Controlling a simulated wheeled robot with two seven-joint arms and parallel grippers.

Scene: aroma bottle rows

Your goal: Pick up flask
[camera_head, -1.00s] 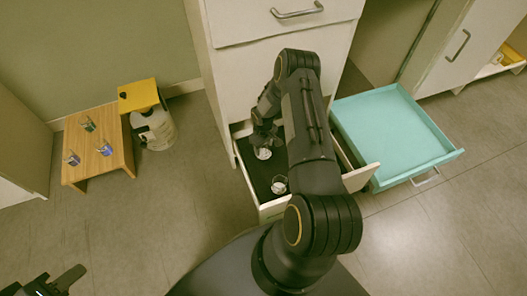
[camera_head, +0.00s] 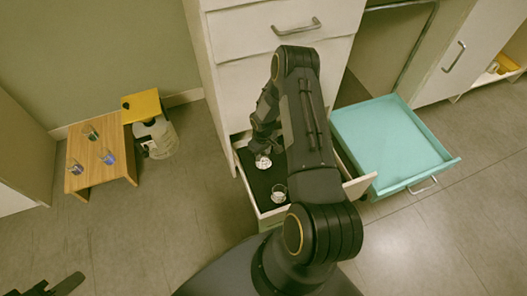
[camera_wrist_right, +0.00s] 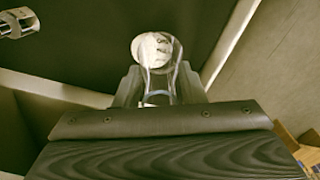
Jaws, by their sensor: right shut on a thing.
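My right gripper (camera_head: 262,150) reaches down into an open drawer and is shut on a clear glass flask (camera_head: 263,162). In the right wrist view the flask (camera_wrist_right: 160,60) stands between the fingers, its round base towards the drawer floor. I cannot tell if it touches the floor. A second clear flask (camera_head: 279,191) stands nearer the drawer's front; a glass piece (camera_wrist_right: 18,22) also shows at the upper left in the wrist view. My left gripper (camera_head: 50,286) is at the bottom left corner, partly cut off, apparently open and empty.
The white drawer (camera_head: 349,187) has a dark floor and close walls around my right gripper. A teal open drawer (camera_head: 395,145) is at the right. Floor is clear at the left.

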